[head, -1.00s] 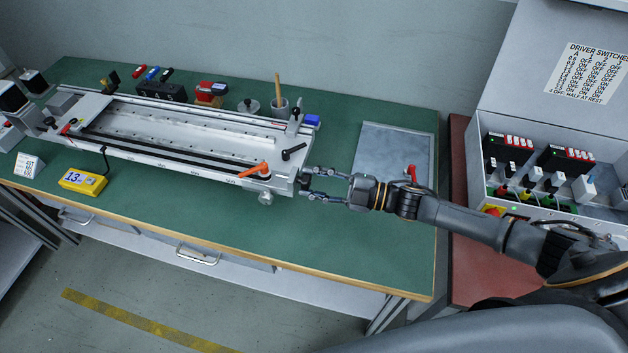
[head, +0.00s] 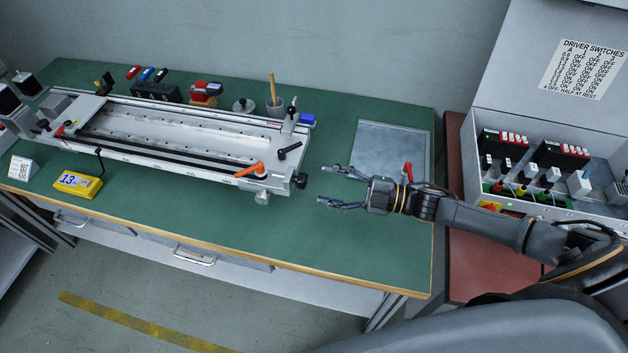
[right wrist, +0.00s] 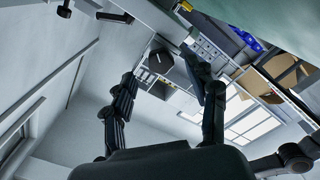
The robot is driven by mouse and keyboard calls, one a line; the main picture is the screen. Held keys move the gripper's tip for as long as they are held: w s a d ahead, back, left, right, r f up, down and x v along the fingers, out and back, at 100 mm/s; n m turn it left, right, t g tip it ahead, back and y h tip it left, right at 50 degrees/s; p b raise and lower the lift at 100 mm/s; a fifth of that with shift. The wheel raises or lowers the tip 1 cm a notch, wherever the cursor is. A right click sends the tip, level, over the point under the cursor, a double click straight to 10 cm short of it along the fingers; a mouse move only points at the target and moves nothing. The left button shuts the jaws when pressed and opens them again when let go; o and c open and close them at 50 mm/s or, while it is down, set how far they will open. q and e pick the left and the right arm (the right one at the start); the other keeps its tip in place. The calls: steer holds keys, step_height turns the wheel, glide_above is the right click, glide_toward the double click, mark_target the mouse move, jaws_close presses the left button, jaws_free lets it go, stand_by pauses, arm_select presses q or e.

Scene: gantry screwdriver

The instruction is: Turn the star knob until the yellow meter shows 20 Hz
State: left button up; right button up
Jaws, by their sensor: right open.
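The star knob (head: 301,181) is a small dark knob on the right end of the gantry (head: 180,140). A dark round knob (right wrist: 161,60) shows beyond and between the fingers in the right wrist view. My right gripper (head: 328,186) is open and empty, pointing at the star knob from the right with a gap between them. Its fingers (right wrist: 165,95) also show spread in the right wrist view. The yellow meter (head: 78,184) stands at the table's front left and seems to read 13; its unit is too small to read. My left gripper is out of view.
An orange lever (head: 250,169) and a black lever (head: 289,150) sit on the gantry's right end. A grey plate (head: 385,145) and a red lever (head: 407,172) are near my right arm. A driver box (head: 545,165) stands at right. The green table (head: 310,245) is clear in front.

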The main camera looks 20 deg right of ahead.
steer(key=v, duration=0.7)
steer(key=shift+s+d, duration=0.1)
